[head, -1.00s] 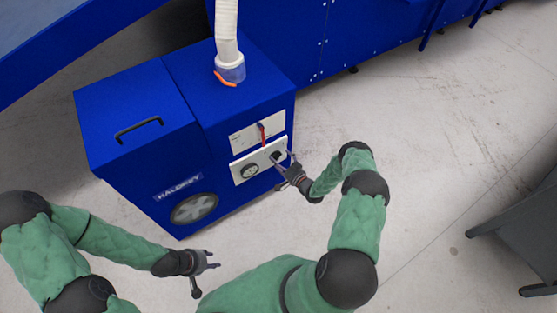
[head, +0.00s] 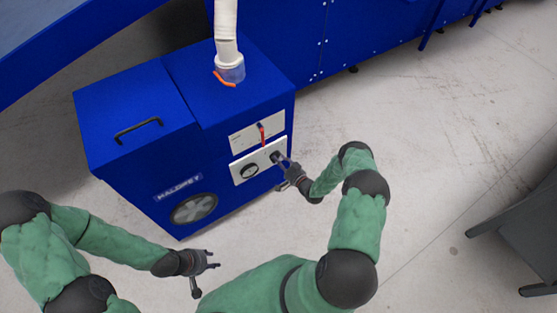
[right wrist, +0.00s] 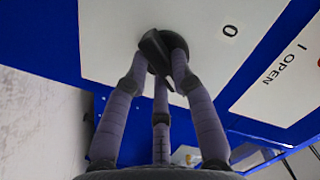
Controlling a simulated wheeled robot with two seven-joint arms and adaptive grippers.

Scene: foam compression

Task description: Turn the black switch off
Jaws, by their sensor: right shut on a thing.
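The black switch (right wrist: 152,46) is a dark knob on the white panel (head: 240,178) on the side of the blue machine; it also shows in the head view (head: 275,157). In the right wrist view its bar sits tilted between the fingers of my right gripper (right wrist: 163,62), which is shut on it. A "0" mark is printed beside it. In the head view my right gripper (head: 283,166) partly covers the knob. My left gripper (head: 207,266) is open and empty, in front of the machine and apart from it.
A red lever (head: 262,135) is on the upper white panel, which reads "I OPEN" in the right wrist view. A white hose (head: 226,35) rises from the machine's top. A dark grey object (head: 520,235) stands right. Floor between is clear.

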